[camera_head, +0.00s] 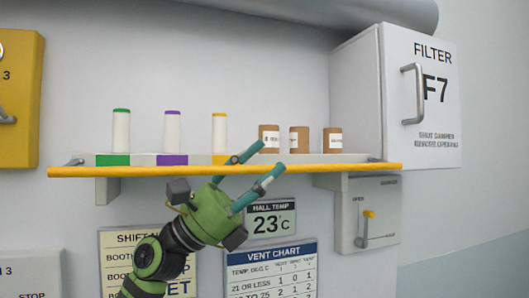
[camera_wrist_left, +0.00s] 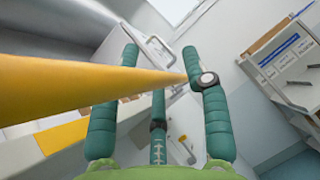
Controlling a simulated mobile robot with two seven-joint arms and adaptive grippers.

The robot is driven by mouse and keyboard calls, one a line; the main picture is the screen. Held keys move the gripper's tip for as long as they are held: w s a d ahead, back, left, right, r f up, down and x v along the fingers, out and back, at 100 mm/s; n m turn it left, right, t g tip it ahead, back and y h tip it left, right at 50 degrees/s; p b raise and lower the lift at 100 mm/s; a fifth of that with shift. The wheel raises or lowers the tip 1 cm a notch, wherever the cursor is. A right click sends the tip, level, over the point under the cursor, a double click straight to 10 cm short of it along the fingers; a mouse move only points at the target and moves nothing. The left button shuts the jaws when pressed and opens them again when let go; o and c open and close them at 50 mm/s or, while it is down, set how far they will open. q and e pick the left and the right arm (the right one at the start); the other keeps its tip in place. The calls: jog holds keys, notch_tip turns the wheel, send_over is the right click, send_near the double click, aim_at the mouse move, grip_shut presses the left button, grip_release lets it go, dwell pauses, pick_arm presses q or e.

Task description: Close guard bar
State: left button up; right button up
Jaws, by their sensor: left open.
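The guard bar, a long yellow bar (camera_head: 130,171), runs along the front edge of the wall shelf (camera_head: 305,158). It also crosses the left wrist view from the left edge (camera_wrist_left: 60,88), narrowing towards the right finger. My left gripper (camera_head: 271,157) comes from below, open, with its teal fingers pointing up and right. Whether the fingers touch the bar I cannot tell. My right gripper is not in view.
White spools with green (camera_head: 121,132), purple (camera_head: 172,132) and yellow (camera_head: 219,133) ends stand on the shelf, beside brown rolls (camera_head: 269,138). A filter cabinet (camera_head: 424,95) stands right. Below it is a small lever box (camera_head: 385,212). Signs hang below the shelf.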

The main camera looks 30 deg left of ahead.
pick_arm(q)
jog(key=shift+w, duration=0.1)
grip_shut()
